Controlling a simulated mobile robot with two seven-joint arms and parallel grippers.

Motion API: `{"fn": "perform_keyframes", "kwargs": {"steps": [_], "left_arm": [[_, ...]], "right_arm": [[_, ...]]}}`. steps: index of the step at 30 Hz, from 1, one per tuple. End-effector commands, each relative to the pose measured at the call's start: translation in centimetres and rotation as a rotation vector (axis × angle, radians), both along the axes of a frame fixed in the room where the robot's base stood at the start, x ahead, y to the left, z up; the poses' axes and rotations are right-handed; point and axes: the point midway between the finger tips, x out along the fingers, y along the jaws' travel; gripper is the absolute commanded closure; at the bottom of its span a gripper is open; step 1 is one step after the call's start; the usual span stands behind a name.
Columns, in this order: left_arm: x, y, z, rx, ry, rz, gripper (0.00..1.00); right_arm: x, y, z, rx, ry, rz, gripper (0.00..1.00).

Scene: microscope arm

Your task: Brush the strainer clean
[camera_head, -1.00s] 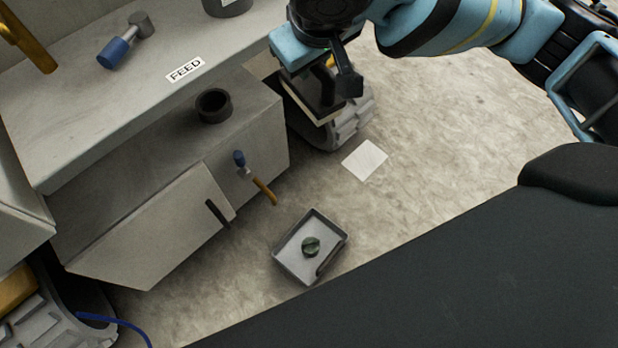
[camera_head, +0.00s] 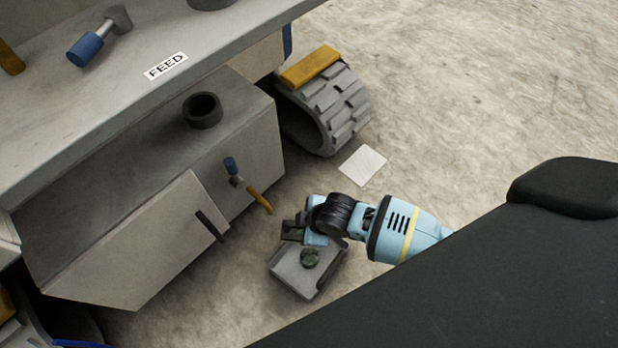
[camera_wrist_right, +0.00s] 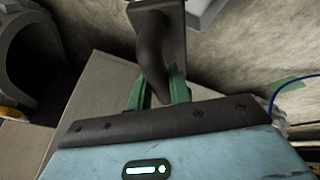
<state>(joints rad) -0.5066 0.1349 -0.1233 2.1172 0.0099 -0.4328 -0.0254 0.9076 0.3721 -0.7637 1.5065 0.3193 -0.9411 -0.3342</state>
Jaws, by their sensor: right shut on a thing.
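I cannot tell whether this is the brush or part of the strainer. A small, round, grey-green thing (camera_head: 310,258) sits in the tray; it may be the strainer, but it is too small to tell. My left gripper is not in view.
A grey machine has a FEED label (camera_head: 166,66), a dark open cup (camera_head: 202,110), and a blue-capped valve with an orange lever (camera_head: 259,200). A grey track (camera_head: 335,105) stands behind. A white sheet (camera_head: 362,165) lies on the ground. The upper right is clear.

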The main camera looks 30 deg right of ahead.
Motion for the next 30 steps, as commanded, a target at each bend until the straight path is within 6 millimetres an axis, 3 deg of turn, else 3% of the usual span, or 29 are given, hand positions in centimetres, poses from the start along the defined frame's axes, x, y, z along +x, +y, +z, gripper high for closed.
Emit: {"fn": "perform_keyframes", "kwargs": {"steps": [3,7,19,30], "left_arm": [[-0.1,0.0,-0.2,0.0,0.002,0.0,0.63],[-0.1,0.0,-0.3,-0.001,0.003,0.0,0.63],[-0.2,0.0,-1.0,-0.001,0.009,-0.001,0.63],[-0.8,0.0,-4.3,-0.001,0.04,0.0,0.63]], "right_arm": [[-1.8,-0.1,-2.2,0.002,0.001,0.041,0.99],[-2.5,-0.2,-3.0,0.002,-0.003,0.063,0.99],[-2.6,-0.2,-3.8,0.002,-0.002,0.066,0.99],[-2.6,-0.2,-7.1,0.003,0.0,0.065,0.99]]}}
